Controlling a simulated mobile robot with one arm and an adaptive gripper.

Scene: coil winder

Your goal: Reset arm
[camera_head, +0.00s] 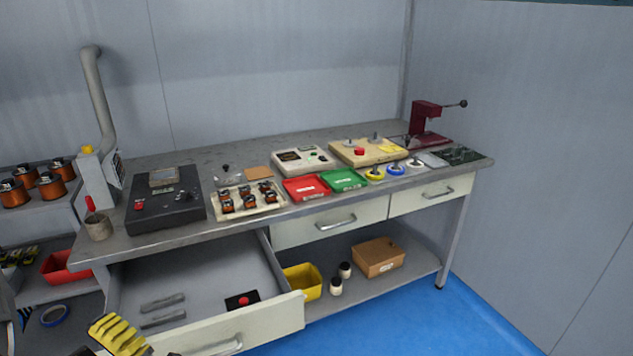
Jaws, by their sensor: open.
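My gripper (118,336) shows only in part at the bottom left edge, with a yellow ribbed finger in front of the open drawer. It is open, and nothing is seen held in it. The rest of the gripper is cut off by the frame. The left drawer (222,335) of the workbench is pulled out. Inside lie two grey metal tools (163,311) and a black piece with a red button (243,300).
The workbench (222,160) carries a black control box (165,208), a coil tray (247,201), red (305,188) and green (343,180) trays, and a dark red press (427,122). Two other drawers are shut. Blue floor at the right is clear.

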